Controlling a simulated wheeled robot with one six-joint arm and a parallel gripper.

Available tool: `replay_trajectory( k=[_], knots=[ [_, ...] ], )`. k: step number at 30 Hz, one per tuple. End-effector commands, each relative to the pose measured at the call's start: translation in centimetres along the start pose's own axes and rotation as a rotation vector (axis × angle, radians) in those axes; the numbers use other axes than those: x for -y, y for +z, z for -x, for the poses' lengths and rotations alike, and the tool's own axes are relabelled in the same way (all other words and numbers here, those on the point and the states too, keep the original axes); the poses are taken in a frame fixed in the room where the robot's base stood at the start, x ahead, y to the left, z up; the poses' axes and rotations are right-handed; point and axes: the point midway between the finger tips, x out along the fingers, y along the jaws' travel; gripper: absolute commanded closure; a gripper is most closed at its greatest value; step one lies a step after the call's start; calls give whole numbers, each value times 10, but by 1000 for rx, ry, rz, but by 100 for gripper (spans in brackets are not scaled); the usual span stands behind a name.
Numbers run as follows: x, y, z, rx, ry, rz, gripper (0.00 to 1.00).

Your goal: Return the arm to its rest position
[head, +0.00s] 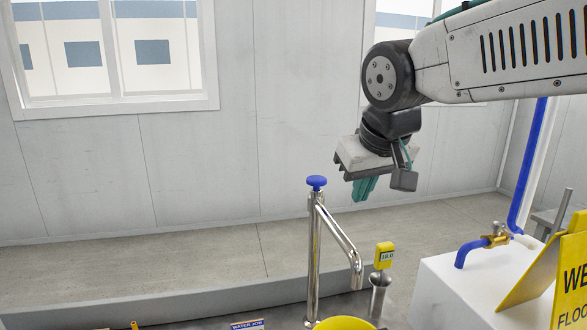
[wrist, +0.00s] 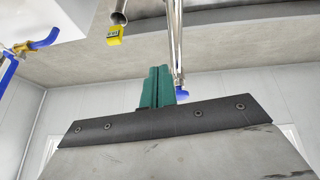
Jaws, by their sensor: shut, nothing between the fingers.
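My gripper (head: 365,189) hangs from my arm at the upper right in the head view, above and to the right of the tall chrome tap. Its teal fingers point down and are closed together with nothing between them. The closed fingers also show in the wrist view (wrist: 157,86). The gripper is in the air and seems clear of the tap. My arm reaches in from the right edge of the head view.
A chrome tap (head: 313,255) with a blue knob (head: 316,182) stands below-left of my gripper. A yellow-tagged meter (head: 384,255) sits in a metal holder (head: 379,295). A yellow bowl (head: 343,323), white block (head: 440,278), blue-handled pipe (head: 471,250) and yellow sign (head: 535,272) are nearby.

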Motion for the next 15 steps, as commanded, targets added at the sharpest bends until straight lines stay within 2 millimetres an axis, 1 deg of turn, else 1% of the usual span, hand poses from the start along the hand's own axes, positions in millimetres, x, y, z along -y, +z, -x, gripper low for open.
replay_trajectory(
  k=[1,2,3,5,6,8,9,12,13,15],
  knots=[
    [-13,38,-4,71,6,-11,100],
    [-19,59,-5,113,8,-17,100],
    [-26,87,-7,166,7,-27,100],
    [-36,130,-9,242,3,-48,100],
    [-41,157,-9,286,-1,-66,100],
    [-47,195,-10,343,-9,-99,100],
    [-50,218,-10,373,-13,-125,100],
    [-54,258,-9,408,-17,-192,100],
    [-56,265,-9,407,-15,-210,100],
    [-59,272,-7,393,-5,-243,100]
  ],
)
